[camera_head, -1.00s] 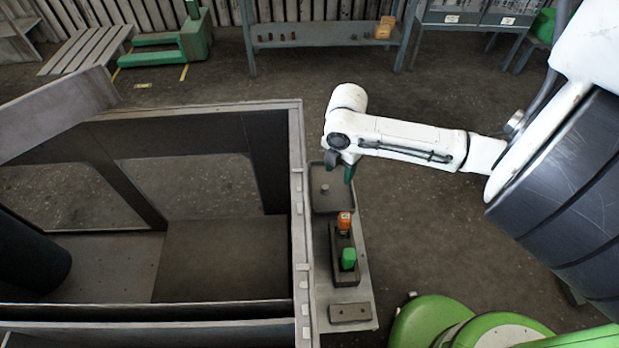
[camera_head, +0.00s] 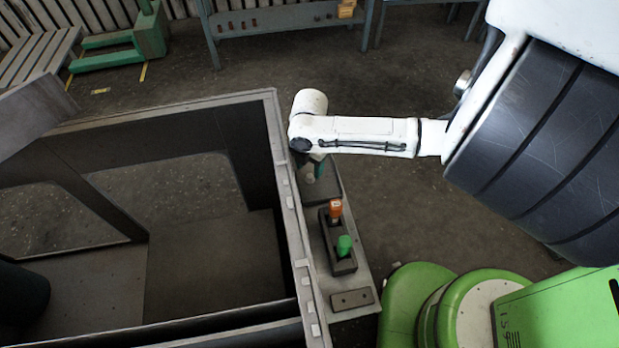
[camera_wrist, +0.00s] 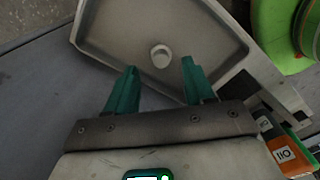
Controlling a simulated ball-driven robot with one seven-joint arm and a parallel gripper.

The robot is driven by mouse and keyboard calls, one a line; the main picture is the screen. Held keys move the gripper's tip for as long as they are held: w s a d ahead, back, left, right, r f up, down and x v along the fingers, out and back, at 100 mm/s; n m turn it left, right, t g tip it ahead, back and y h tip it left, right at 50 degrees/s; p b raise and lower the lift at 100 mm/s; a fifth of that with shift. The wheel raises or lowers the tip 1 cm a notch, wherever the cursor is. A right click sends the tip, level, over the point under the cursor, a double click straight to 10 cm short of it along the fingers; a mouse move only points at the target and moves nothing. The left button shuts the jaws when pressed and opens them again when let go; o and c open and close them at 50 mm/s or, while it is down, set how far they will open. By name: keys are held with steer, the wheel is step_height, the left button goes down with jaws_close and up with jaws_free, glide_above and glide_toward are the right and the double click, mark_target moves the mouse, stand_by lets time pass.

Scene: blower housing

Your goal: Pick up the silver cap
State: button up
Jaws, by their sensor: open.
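The silver cap (camera_wrist: 161,56) is a small round light-metal piece lying in a shallow grey tray (camera_wrist: 215,75) in the wrist view. My gripper (camera_wrist: 160,77) is open, its two green fingers apart, with the cap just beyond the fingertips and roughly centred between them. Nothing is between the fingers. In the head view my gripper (camera_head: 313,168) hangs over the tray (camera_head: 326,188) at the end of the white arm. The cap cannot be clearly told there, as the gripper and arm cover that area.
An orange-topped piece (camera_head: 335,209) and a green-topped piece (camera_head: 344,245) stand in a dark holder (camera_head: 345,266) on the ledge. A small flat plate (camera_head: 352,299) lies at its near end. The large open housing (camera_head: 270,110) has a raised wall left of the ledge.

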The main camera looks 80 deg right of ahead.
mark_target(310, 176)
step_height(310, 176, down, 4)
steer(key=shift+s+a+r, duration=0.1)
steer(key=shift+r, duration=0.15)
jaws_close()
stand_by(0.4)
